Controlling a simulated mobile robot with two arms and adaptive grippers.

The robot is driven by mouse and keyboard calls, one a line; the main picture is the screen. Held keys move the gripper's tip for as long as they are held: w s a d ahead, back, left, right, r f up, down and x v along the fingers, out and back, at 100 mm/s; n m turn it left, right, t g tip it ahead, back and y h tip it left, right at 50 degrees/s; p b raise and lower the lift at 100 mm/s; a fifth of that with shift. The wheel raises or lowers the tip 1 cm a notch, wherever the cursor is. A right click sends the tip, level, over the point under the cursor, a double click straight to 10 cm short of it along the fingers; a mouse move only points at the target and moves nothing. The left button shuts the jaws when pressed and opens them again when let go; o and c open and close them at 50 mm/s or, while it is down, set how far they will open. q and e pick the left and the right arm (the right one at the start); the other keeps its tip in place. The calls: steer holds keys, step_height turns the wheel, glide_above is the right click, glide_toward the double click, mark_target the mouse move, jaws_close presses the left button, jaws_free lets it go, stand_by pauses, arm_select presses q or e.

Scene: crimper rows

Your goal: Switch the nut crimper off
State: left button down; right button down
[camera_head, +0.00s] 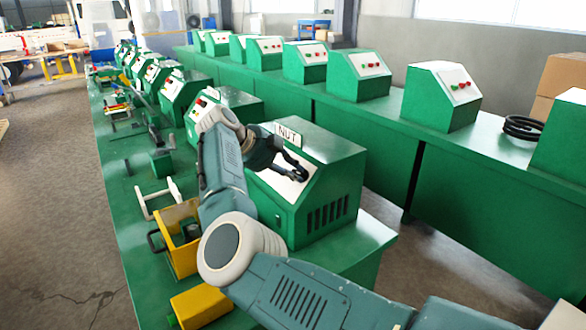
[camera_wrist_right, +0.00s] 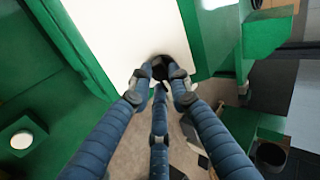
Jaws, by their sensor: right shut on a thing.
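The nut crimper (camera_head: 335,165) is the green box-shaped machine nearest me on the left bench, with a "NUT" sign (camera_head: 288,136) on top and a white sloping front panel (camera_head: 270,182). My right gripper (camera_head: 299,173) is at this panel. In the right wrist view, its fingers (camera_wrist_right: 160,82) close in around a dark round knob (camera_wrist_right: 161,66) at the edge of the white panel (camera_wrist_right: 125,35). The fingers hide much of the knob, and I cannot tell its setting. My left gripper is not in view.
The green bench (camera_head: 120,185) carries a yellow bin (camera_head: 183,262), a yellow block (camera_head: 200,306) and a white frame-shaped tool (camera_head: 160,199). More green machines (camera_head: 181,95) stand behind in a row. A second bench (camera_head: 480,140) with similar machines runs along the right.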

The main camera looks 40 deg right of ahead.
steer(key=n+p, duration=0.4)
steer(key=p, duration=0.1)
steer(key=n+p, duration=0.5)
steer(key=p, duration=0.1)
steer(key=n+p, duration=0.4)
steer(key=p, duration=0.2)
steer(key=shift+s+d+r, duration=0.1)
steer(key=shift+s+r, duration=0.15)
steer(key=shift+r, duration=0.15)
steer(key=shift+f+n+p, duration=0.15)
steer(key=shift+n+p, duration=1.2)
steer(key=shift+n, duration=0.35)
steer(key=c, duration=1.6)
jaws_free()
steer(key=v, duration=0.7)
steer(key=shift+a, duration=0.25)
